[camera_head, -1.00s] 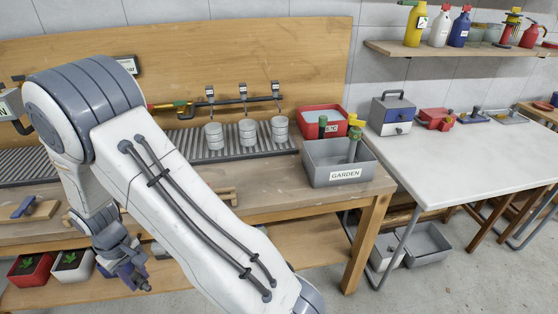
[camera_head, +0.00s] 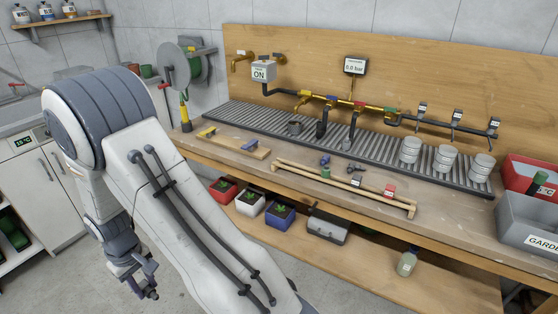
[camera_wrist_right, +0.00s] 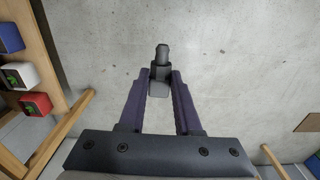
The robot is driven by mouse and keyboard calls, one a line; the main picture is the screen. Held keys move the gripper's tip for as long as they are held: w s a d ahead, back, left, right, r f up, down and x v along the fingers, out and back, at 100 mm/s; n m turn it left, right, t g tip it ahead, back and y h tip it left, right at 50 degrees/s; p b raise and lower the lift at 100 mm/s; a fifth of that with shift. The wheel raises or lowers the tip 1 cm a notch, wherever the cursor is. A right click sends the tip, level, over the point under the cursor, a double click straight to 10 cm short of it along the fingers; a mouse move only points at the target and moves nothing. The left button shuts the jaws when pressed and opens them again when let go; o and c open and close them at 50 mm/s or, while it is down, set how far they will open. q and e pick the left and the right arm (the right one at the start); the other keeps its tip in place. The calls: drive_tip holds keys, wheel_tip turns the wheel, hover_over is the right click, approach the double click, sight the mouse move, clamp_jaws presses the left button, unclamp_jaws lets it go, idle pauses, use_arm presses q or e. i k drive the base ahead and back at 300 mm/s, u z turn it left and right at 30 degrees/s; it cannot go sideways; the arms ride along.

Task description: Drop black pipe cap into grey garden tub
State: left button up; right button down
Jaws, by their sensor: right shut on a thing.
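My right gripper (camera_head: 146,288) hangs low at the left of the head view, in front of the bench and above the floor. In the right wrist view its two purple fingers (camera_wrist_right: 160,85) are closed around a dark grey-black pipe piece (camera_wrist_right: 161,56). It has a narrow round end and a blockier base; I cannot tell for sure that it is the cap. The grey garden tub (camera_head: 512,222) stands on the bench at the right edge of the head view, partly cut off, with a green-topped item in it. My left gripper is not in view.
A wooden rail (camera_head: 340,186) lies along the bench front. Several grey cups (camera_head: 446,160) stand left of the tub. The floor below my gripper is clear.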

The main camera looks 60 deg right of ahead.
sight(517, 242)
drive_tip(key=u, duration=0.2)
drive_tip(key=i, duration=2.25)
drive_tip(key=z, duration=4.7)
drive_tip(key=i, duration=1.65)
drive_tip(key=z, duration=0.45)
drive_tip(key=k, duration=0.05)
drive_tip(key=u, duration=0.5)
